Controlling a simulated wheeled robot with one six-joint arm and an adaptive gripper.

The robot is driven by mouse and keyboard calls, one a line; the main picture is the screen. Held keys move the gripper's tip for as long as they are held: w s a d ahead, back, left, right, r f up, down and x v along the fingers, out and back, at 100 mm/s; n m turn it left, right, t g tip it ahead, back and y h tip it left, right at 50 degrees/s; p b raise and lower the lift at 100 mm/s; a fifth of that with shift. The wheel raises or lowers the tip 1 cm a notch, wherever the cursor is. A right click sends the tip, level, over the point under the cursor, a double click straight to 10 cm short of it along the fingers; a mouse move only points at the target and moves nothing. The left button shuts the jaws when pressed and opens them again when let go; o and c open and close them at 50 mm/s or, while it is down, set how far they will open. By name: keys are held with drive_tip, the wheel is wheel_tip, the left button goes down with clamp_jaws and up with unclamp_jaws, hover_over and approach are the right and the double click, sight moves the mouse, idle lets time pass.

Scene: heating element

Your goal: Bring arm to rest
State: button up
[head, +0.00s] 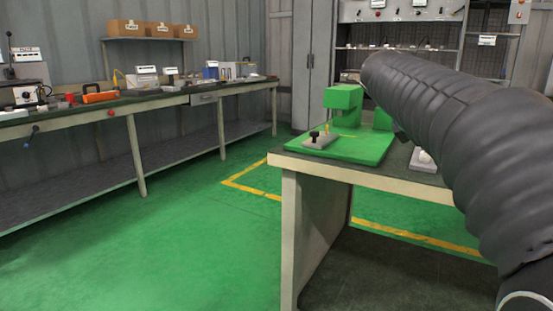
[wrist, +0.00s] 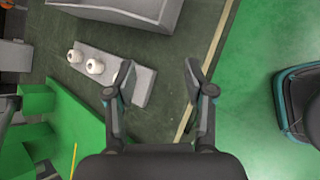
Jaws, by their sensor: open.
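My arm (head: 440,130), in a dark ribbed sleeve, reaches up and forward over the right part of the near table in the head view. It hides much of that table. My gripper (wrist: 158,88) shows in the wrist view with its two fingers spread and nothing between them. It is above the table edge, over the right end of a grey block with white round knobs (wrist: 96,66). I cannot tell its height above the block. In the head view my gripper is hidden.
A green machine (head: 345,98) on a green base (head: 368,148) stands on the near table (head: 400,176). A long workbench (head: 165,100) with several tools and boxes runs along the left wall. A dark teal-rimmed object (wrist: 298,105) is at right in the wrist view. Green floor (head: 200,240) is clear between the tables.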

drive_tip(key=s+a+f+m+t+y, duration=0.1)
drive_tip(key=s+a+f+m+y, duration=0.3)
drive_tip(key=s+a+f+m, duration=0.3)
drive_tip(key=s+a+f+m+t+y+p, duration=0.1)
drive_tip(key=s+a+f+m+y, duration=0.4)
drive_tip(key=s+a+f, duration=0.5)
drive_tip(key=s+f+m, duration=0.2)
drive_tip(key=s+f, duration=0.3)
drive_tip(key=f, duration=0.2)
drive_tip(key=shift+s+a, duration=0.3)
drive_tip(key=shift+s, duration=0.1)
